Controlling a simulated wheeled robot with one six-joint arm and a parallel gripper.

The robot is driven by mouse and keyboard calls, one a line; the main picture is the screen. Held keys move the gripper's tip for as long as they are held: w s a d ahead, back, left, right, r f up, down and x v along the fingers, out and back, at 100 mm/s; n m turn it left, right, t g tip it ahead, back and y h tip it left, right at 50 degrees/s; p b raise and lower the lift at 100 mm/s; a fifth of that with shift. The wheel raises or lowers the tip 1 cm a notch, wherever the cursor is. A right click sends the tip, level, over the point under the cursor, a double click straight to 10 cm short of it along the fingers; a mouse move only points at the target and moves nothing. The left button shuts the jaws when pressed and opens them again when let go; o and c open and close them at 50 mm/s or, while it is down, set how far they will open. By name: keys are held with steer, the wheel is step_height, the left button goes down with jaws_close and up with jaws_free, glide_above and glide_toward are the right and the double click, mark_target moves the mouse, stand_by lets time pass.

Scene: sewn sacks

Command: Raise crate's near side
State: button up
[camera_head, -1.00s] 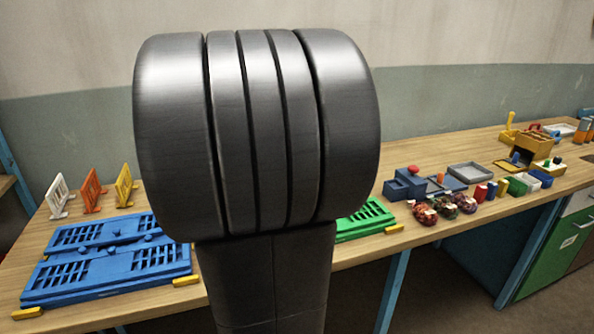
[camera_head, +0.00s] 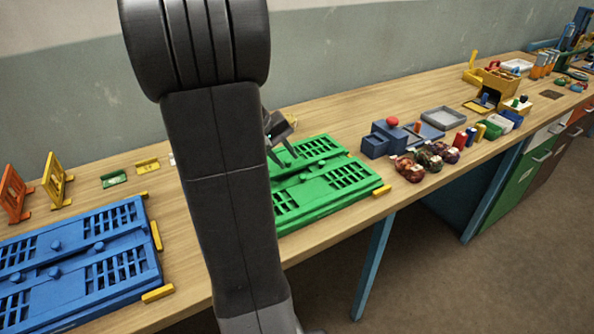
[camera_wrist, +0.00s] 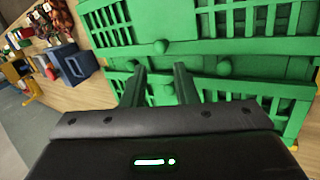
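A green crate (camera_head: 325,192) lies folded flat on the bench, its slotted side panels down, with small round knobs along the middle. Its left part is hidden behind my arm. In the wrist view the green crate (camera_wrist: 240,47) fills most of the upper picture, with a knob just beyond my fingers. My gripper (camera_head: 283,158) is over the back left part of the crate, pointing down. In the wrist view my gripper (camera_wrist: 160,80) has its two fingers apart with nothing held between them. I cannot tell whether the fingertips touch the panel.
A blue folded crate (camera_head: 75,262) lies at the left. Yellow corner blocks (camera_head: 381,190) stand by the crates. Right of the green crate are a blue box (camera_head: 375,146), patterned sacks (camera_head: 408,168) and a grey tray (camera_head: 443,117). Orange and yellow panels (camera_head: 57,180) stand at the back left.

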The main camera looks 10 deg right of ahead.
mark_target(301, 175)
steer(key=x, duration=0.7)
jaws_close()
